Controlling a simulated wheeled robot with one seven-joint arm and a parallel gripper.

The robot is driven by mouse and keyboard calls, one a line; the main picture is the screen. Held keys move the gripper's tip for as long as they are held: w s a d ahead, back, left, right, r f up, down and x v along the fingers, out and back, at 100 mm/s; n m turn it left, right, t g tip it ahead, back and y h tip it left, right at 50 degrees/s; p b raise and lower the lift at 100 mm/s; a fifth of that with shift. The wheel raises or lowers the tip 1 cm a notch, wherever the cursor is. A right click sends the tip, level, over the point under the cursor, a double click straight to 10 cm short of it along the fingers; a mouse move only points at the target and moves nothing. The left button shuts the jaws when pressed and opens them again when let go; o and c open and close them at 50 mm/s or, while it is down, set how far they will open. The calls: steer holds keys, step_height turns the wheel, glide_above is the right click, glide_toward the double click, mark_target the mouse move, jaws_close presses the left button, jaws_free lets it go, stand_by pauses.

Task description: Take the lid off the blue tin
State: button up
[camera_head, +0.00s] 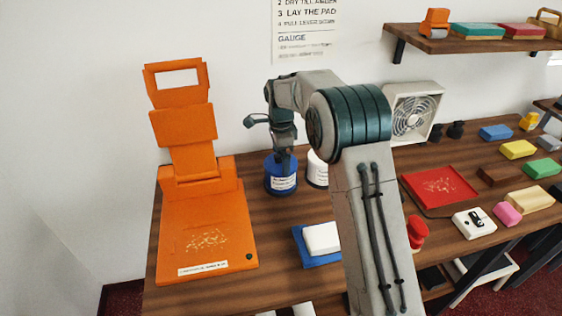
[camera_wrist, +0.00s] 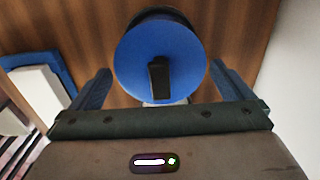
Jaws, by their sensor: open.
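The blue tin (camera_head: 281,180) stands upright on the wooden counter, with a white label on its front. In the wrist view its round blue lid (camera_wrist: 187,58) is on top, with a black knob or handle (camera_wrist: 159,78) near the middle. My gripper (camera_wrist: 160,80) is open, with one finger on each side of the lid and the black handle between them. In the head view my gripper (camera_head: 283,150) is right above the tin, pointing down. I cannot tell whether the fingers touch anything. The tin's body is mostly hidden under the lid in the wrist view.
A white tin (camera_head: 317,172) stands close to the right of the blue tin, partly behind my arm. An orange hinged device (camera_head: 205,225) is on the left. A blue pad with a white block (camera_head: 321,238) lies in front. A fan (camera_head: 413,113) stands behind on the right.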

steer(key=c, duration=0.6)
steer(key=shift+r, duration=0.1)
steer(key=shift+c, duration=0.2)
